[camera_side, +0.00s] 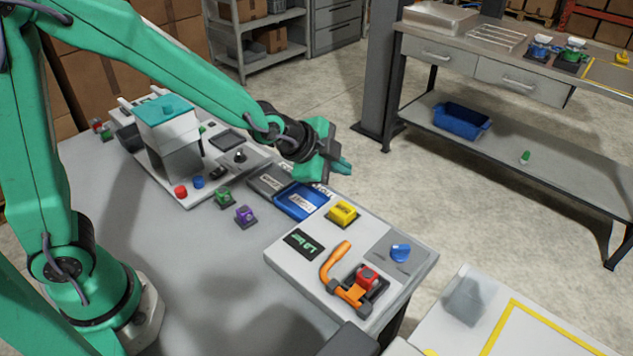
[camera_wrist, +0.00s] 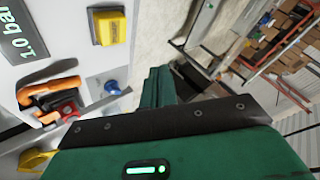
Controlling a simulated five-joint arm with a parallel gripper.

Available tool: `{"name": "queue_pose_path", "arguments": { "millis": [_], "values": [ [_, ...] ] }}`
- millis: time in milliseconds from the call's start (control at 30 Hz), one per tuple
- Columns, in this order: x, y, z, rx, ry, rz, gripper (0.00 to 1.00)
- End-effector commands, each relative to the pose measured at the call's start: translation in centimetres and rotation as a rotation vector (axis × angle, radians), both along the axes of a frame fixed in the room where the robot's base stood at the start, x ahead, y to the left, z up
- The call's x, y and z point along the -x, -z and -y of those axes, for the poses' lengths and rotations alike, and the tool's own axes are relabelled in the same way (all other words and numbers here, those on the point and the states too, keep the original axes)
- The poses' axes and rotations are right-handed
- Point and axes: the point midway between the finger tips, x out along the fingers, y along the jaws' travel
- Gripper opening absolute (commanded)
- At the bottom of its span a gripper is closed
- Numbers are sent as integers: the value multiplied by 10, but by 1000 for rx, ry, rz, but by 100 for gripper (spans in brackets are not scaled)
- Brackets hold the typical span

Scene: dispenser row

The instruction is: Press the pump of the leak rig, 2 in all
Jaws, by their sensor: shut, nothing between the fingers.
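The leak rig (camera_side: 284,262) is a white panel on the front right of the grey bench. It carries a yellow block-shaped button (camera_side: 343,213), a dark display (camera_side: 303,242), a blue knob (camera_side: 400,252) and an orange lever (camera_side: 334,262) beside a red block (camera_side: 367,277). The display reads 1.0 bar in the wrist view (camera_wrist: 20,35), where the yellow button (camera_wrist: 110,26) also shows. No part is clearly marked as the pump. My gripper (camera_side: 343,167) is shut and empty, in the air above and behind the rig, apart from it. Its green fingers (camera_wrist: 160,85) show in the wrist view.
A blue tray (camera_side: 301,201) lies just behind the rig. A green button (camera_side: 224,197) and a purple button (camera_side: 245,215) stand left of it. A machine with a teal lid (camera_side: 167,109) stands further back. A pale table (camera_side: 468,300) is at the front right.

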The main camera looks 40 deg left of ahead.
Motion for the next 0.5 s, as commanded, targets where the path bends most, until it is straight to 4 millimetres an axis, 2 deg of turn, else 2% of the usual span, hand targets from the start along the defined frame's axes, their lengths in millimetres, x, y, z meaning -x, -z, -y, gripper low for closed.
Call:
{"name": "queue_pose_path", "arguments": {
  "millis": [500],
  "values": [
    [1, 52, 0, -1, 0, -4, 0]
  ]
}}
